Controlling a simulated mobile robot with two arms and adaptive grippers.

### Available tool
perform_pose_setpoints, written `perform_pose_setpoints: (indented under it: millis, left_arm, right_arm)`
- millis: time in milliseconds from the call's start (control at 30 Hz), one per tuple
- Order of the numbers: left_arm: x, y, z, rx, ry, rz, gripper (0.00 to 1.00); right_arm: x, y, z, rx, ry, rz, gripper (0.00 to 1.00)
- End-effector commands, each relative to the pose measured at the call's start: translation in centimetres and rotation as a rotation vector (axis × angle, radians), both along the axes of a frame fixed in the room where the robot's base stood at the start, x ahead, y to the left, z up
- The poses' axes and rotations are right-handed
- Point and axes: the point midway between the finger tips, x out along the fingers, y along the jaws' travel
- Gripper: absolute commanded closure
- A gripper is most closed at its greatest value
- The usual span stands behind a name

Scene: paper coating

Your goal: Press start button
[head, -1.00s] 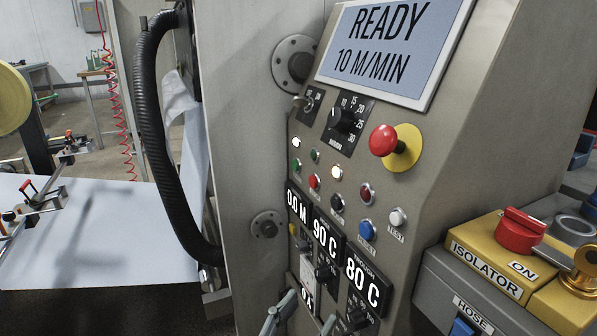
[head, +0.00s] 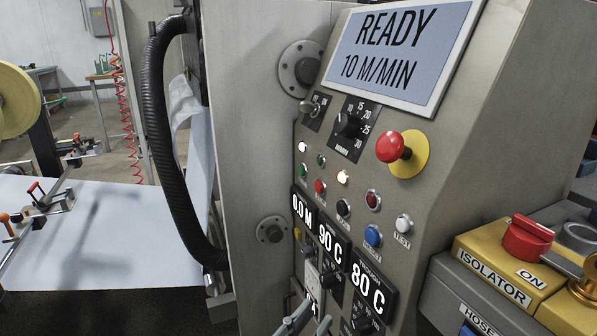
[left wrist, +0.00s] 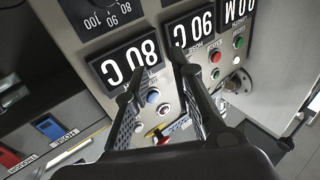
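The control panel (head: 440,130) fills the middle of the head view, and its screen (head: 395,55) reads "READY 10 M/MIN". A green button (head: 304,171) is at the left end of the lower button row, beside a red button (head: 320,186). I cannot read a start label. My left gripper (head: 311,318) is at the bottom edge of the head view, below the buttons, by the lower displays. In the left wrist view its two fingers (left wrist: 157,68) are apart with nothing between them, and the panel appears upside down. My right gripper is not in view.
A red emergency knob (head: 391,147) sticks out on a yellow plate. Black (head: 343,208), blue (head: 373,236) and white (head: 403,224) buttons sit nearby. A yellow isolator box (head: 490,270) is at right. A thick black hose (head: 160,130) hangs at left.

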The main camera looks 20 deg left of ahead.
Motion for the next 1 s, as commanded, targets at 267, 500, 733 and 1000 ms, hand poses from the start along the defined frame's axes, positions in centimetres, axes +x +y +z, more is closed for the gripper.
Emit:
perform_pose_setpoints:
  millis: [267, 500, 733, 1000]
  left_arm:
    - [0.0, 0.0, 0.0, 0.0, 0.0, 0.0, 0.98]
    - [0.0, 0.0, 0.0, 0.0, 0.0, 0.0, 1.0]
    - [0.0, 0.0, -0.01, 0.0, 0.0, 0.0, 1.0]
    - [0.0, 0.0, -0.02, 0.0, 0.0, 0.0, 1.0]
  right_arm:
    - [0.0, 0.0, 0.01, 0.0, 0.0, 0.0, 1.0]
    - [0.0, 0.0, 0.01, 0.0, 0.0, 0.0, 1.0]
    - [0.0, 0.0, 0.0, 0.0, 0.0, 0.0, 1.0]
    - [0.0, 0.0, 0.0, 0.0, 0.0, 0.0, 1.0]
